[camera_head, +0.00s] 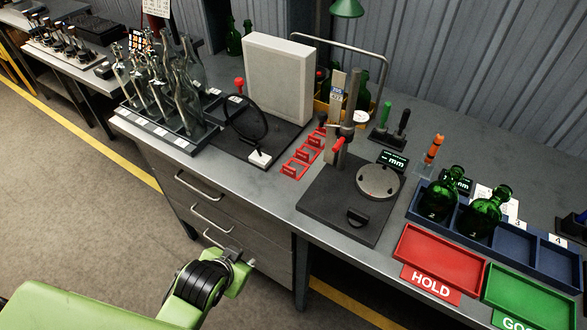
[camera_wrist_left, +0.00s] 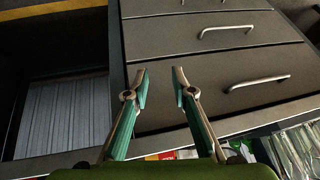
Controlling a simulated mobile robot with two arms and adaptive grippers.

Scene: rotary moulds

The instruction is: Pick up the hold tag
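Several small red tags (camera_head: 303,156) lie in a row on the grey bench, between the black mat and the dark gauge base; I cannot read their print. A red tray marked HOLD (camera_head: 440,257) sits at the bench's front right. My left gripper (camera_head: 238,257) is in front of the drawers, below the bench top and apart from the tags. In the left wrist view its two fingers (camera_wrist_left: 160,87) are spread with nothing between them. My right gripper is in neither view.
A gauge stand with a round plate (camera_head: 377,181) is right of the tags. A steering-wheel-like black ring (camera_head: 246,118) and clear bottles (camera_head: 165,90) stand left. Green bottles (camera_head: 441,193) stand in a blue tray (camera_head: 525,253). Drawer handles (camera_head: 211,217) protrude near my left gripper.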

